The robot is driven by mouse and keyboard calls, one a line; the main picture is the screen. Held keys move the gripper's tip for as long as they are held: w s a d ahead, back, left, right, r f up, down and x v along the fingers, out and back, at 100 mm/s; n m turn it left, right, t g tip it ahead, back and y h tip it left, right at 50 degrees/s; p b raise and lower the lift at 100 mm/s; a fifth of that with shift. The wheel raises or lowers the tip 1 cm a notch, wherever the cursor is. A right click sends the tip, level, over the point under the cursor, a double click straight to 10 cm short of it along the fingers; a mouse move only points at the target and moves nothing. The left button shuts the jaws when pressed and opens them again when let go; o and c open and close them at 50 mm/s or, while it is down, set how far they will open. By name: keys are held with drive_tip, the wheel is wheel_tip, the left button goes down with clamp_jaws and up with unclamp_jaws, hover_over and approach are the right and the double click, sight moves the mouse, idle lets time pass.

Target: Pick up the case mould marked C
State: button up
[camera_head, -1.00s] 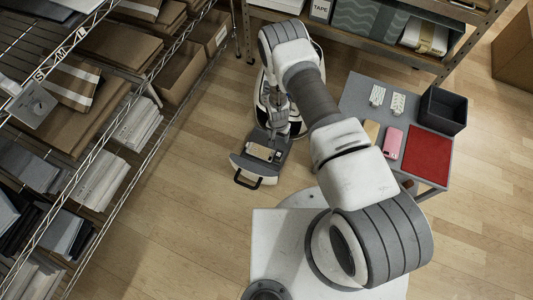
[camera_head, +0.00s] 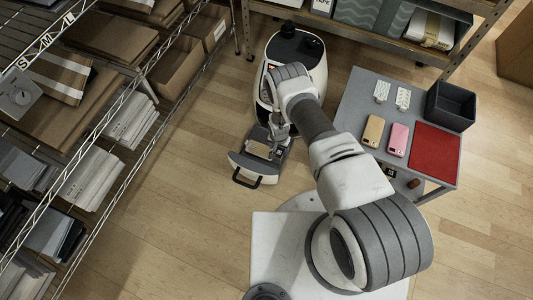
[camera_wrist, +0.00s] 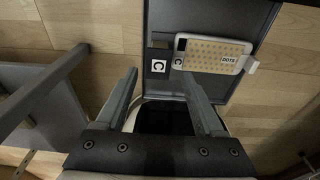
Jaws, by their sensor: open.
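The case mould marked C (camera_wrist: 208,58) is a flat, pale frame with a tan dotted face, a "DOTS" label and a C at its left end. It lies on the grey pull-out tray (camera_wrist: 215,15) of the press, next to a square C label (camera_wrist: 158,66) on the tray. In the head view the mould (camera_head: 258,150) shows small on the tray, partly behind my gripper. My gripper (camera_wrist: 160,75) is open and empty, its fingertips apart in front of the mould's left part. In the head view my gripper (camera_head: 277,138) is at the tray.
The white press (camera_head: 308,62) stands behind the tray, whose black handle (camera_head: 254,180) faces front. The grey table (camera_head: 357,95) at right holds tan (camera_head: 373,131) and pink (camera_head: 397,140) cases, two white pieces, a dark bin (camera_head: 447,107) and a red mat (camera_head: 435,148). Shelving stands left.

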sight(279, 152)
wheel_tip(279, 152, down, 5)
drive_tip(key=shift+d+r+b, duration=0.1)
drive_tip(key=shift+b, duration=1.1)
drive_tip(key=shift+c, duration=0.2)
clamp_jaws()
